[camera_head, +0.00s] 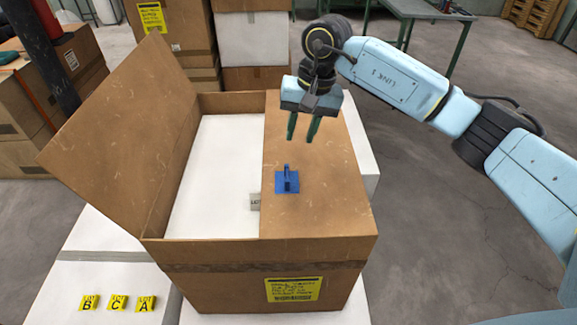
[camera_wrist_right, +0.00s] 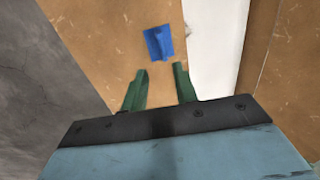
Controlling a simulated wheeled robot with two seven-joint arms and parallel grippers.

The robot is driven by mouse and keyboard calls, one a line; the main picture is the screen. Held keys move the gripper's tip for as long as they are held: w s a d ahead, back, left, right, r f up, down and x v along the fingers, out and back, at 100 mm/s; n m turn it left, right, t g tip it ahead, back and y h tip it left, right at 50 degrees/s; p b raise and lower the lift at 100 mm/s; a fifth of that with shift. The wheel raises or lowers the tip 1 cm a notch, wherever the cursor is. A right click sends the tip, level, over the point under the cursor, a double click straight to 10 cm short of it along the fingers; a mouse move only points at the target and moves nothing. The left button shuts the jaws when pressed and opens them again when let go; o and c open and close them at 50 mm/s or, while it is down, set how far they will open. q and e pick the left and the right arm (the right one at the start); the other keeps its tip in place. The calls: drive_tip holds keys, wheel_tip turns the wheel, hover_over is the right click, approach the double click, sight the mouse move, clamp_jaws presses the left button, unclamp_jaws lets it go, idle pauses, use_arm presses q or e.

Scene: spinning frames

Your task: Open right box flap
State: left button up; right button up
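A cardboard box (camera_head: 215,281) stands on a white surface. Its left flap (camera_head: 125,125) is up and leans outward to the left. Its right flap (camera_head: 325,200) lies flat over the right part of the opening. A blue handle (camera_head: 287,181) sits on the right flap near its inner edge; it also shows in the right wrist view (camera_wrist_right: 158,43). My right gripper (camera_head: 302,132) is above the far part of the right flap, apart from the handle. Its green fingers are spread with nothing between them, as the right wrist view (camera_wrist_right: 160,82) shows. My left gripper is out of view.
Yellow markers lettered B (camera_head: 88,302), C (camera_head: 117,302) and A (camera_head: 146,303) are at the front left. A small grey tag (camera_head: 254,202) is beside the flap's inner edge. Other boxes (camera_head: 180,35) stand behind, and a table (camera_head: 425,12) is at the back right.

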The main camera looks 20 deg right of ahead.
sight(287, 177)
drive_tip(key=f, duration=0.4)
drive_tip(key=a+f+p, duration=0.1)
drive_tip(key=f, duration=0.3)
drive_tip(key=a+f, duration=0.1)
drive_tip(key=f, duration=0.3)
drive_tip(key=shift+w+a+p, duration=0.2)
drive_tip(key=shift+w+p, duration=0.05)
drive_tip(key=shift+p, duration=0.1)
clamp_jaws()
drive_tip(key=shift+r, duration=0.1)
